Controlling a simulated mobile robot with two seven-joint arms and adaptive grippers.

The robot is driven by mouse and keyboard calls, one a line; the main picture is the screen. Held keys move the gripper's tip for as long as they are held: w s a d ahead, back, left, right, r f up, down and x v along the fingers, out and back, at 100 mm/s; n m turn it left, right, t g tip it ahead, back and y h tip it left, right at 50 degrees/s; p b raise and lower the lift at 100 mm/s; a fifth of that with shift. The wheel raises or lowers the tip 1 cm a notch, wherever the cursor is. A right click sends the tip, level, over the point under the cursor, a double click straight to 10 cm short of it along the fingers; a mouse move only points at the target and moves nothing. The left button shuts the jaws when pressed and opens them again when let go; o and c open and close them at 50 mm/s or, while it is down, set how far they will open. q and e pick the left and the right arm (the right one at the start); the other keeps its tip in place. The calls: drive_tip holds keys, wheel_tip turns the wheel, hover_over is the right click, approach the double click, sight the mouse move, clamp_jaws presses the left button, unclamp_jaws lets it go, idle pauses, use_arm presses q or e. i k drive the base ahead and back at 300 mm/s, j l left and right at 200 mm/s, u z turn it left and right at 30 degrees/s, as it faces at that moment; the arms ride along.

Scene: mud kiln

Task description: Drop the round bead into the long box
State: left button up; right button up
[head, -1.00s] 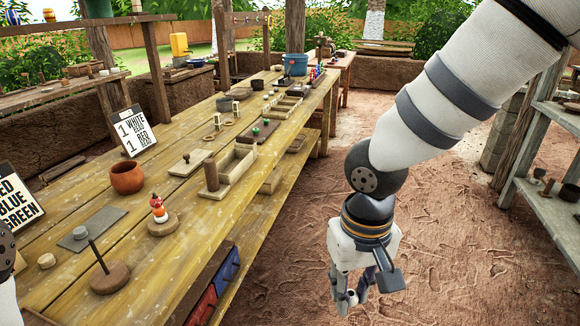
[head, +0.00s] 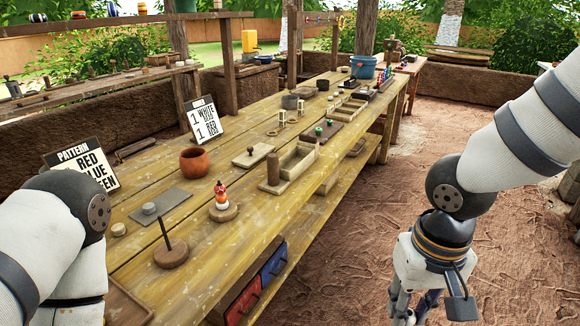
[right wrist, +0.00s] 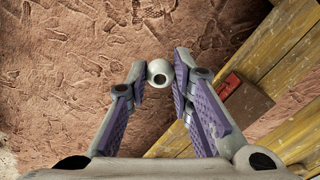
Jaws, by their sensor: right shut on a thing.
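A round white bead (right wrist: 159,72) with a dark hole sits between the fingertips of my right gripper (right wrist: 160,75), which is shut on it. In the head view my right gripper (head: 410,308) hangs over the dirt floor, right of the workbench and apart from it. I cannot tell for certain that this is the task's long box. My left arm shows at the lower left, but its gripper is out of view.
The bench (head: 255,215) also holds a snowman-like stack (head: 221,196), a peg on a round base (head: 170,252), a clay pot (head: 194,162) and a grey plate (head: 160,207). More trays (head: 348,108) stand farther back. Drawers (head: 262,275) show below. The floor to the right is open.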

sight(302, 168)
drive_tip(key=i+l+u, duration=0.2)
drive_tip(key=l+u, duration=0.15)
drive_tip(key=u, duration=0.15)
drive_tip(key=i+l+u, duration=0.15)
drive_tip(key=l+u, duration=0.3)
